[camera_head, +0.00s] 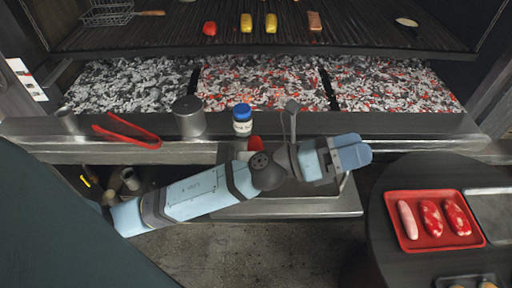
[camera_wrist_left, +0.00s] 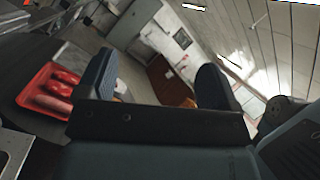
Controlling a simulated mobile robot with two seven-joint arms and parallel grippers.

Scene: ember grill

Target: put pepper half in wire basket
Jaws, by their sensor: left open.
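The wire basket (camera_head: 107,12) stands on the grill grate at the far left, with a wooden handle reaching right. A small red piece (camera_head: 209,28) lies on the grate to its right and looks like a pepper half. Another red thing (camera_head: 255,143) shows just behind my left arm, partly hidden; I cannot tell what it is. My right gripper is out of view.
Two yellow pieces (camera_head: 246,23) and a brown piece lie on the grate above glowing coals.

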